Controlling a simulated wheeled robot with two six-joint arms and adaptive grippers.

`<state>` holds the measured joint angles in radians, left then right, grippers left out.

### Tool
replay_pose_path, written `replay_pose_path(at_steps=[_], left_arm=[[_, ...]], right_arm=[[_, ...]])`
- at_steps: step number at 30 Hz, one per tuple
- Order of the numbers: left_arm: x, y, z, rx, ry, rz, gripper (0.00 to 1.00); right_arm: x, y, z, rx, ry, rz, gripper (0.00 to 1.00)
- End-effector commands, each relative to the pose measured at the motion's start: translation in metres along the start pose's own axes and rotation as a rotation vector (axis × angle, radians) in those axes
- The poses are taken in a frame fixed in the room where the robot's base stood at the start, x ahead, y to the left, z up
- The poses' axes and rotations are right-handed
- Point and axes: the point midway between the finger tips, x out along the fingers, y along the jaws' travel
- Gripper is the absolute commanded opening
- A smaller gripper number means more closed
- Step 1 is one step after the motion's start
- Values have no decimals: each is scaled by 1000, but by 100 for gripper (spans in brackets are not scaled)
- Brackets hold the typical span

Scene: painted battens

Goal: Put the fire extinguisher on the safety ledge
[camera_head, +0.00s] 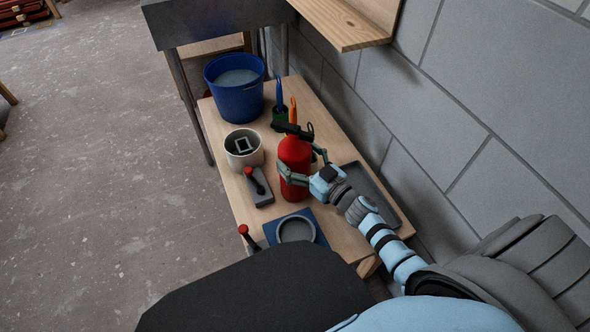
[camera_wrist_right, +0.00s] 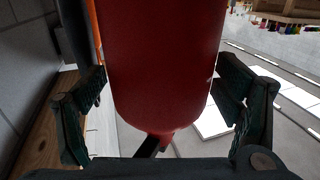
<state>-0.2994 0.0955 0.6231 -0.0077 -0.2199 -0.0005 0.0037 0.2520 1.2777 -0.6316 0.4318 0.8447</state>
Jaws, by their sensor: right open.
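The red fire extinguisher (camera_head: 294,163) with a black handle on top stands upright on the low wooden table. My right gripper (camera_head: 304,168) is at its body, with one finger on each side. In the right wrist view the extinguisher (camera_wrist_right: 160,60) fills the space between the open fingers of the gripper (camera_wrist_right: 162,85), with gaps visible beside both fingers. A wooden ledge (camera_head: 345,30) juts from the block wall above the table's far end; I take it for the safety ledge. The part of it in view is bare. My left gripper is not in view.
The low table (camera_head: 226,190) also holds a blue bucket (camera_head: 236,102), a white pot (camera_head: 232,160), a grey tool with a red knob (camera_head: 260,190), a green cup with tools (camera_head: 280,117), a grey tray (camera_head: 368,186) and a round dish (camera_head: 296,232). A block wall (camera_head: 490,90) closes the right side.

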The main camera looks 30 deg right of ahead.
Motion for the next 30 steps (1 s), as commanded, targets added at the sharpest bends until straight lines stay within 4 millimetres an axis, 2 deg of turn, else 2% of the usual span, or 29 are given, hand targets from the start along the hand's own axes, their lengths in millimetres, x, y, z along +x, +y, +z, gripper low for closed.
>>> replay_pose_path(at_steps=[3, 8, 11, 22, 30], left_arm=[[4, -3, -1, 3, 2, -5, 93], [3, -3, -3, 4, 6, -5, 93], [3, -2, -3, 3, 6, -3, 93], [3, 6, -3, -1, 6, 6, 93], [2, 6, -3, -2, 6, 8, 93]], right_arm=[[13, 0, 1, 1, 0, 0, 84], [14, 0, 1, 2, -1, 0, 84], [13, 0, 1, 2, -1, 0, 71], [13, 0, 1, 1, -1, 0, 12], [14, 0, -2, 1, 4, -1, 12]])
